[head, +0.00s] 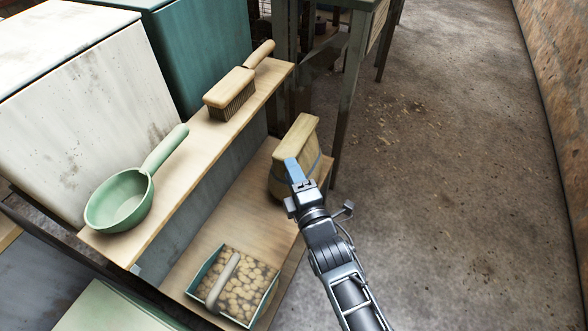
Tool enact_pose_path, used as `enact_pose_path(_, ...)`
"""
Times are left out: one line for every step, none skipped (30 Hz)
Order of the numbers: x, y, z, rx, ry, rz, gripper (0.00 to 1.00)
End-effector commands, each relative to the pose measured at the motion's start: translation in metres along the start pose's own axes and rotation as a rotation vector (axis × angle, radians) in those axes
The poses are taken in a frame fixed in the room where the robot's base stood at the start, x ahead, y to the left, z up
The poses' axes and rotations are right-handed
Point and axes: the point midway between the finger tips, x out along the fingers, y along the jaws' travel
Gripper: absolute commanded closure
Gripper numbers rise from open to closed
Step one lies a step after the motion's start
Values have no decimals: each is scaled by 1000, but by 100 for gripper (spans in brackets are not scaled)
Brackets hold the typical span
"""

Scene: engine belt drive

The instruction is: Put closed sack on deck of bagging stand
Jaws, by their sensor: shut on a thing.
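The closed sack (301,135) is tan, with a flat block-like top and a blue band lower down. It is at the right end of the bagging stand's lower wooden deck (226,218). My gripper (292,166) reaches it from the lower right, its blue finger at the sack's near side, and it is shut on the sack. The sack looks upright with a slight tilt. Its base overlaps the deck in the picture, but I cannot tell whether it rests there or hangs just above. My gripper hides part of its front.
A green scoop (121,198) and a wooden brush (232,88) lie on the upper shelf (188,146). A green-rimmed box of potato-like lumps (245,285) with a handle stands at the deck's near end. The middle of the deck is bare. Floor (450,190) at right is open.

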Motion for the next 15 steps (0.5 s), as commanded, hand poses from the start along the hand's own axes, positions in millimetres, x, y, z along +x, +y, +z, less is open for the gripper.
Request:
enact_pose_path(3, -1, 0, -3, 1, 14, 100)
enact_pose_path(3, -4, 0, -3, 1, 15, 100)
enact_pose_path(3, -5, 0, -4, 1, 16, 100)
enact_pose_path(3, -5, 0, -4, 1, 17, 100)
enact_pose_path(3, -5, 0, -4, 1, 17, 100)
enact_pose_path(2, -5, 0, -4, 0, 17, 100)
enact_pose_path(2, -5, 0, -4, 0, 17, 100)
enact_pose_path(2, -5, 0, -4, 0, 16, 100)
enact_pose_path(2, -5, 0, -4, 0, 16, 100)
enact_pose_path(0, -12, 0, -1, -1, 1, 61)
enact_pose_path(0, -12, 0, -1, -1, 1, 58)
enact_pose_path(0, -12, 0, -1, -1, 1, 54)
enact_pose_path(0, -12, 0, -1, -1, 1, 51)
enact_pose_path(0, -12, 0, -1, -1, 1, 49)
enact_pose_path(0, -12, 0, -1, -1, 1, 45)
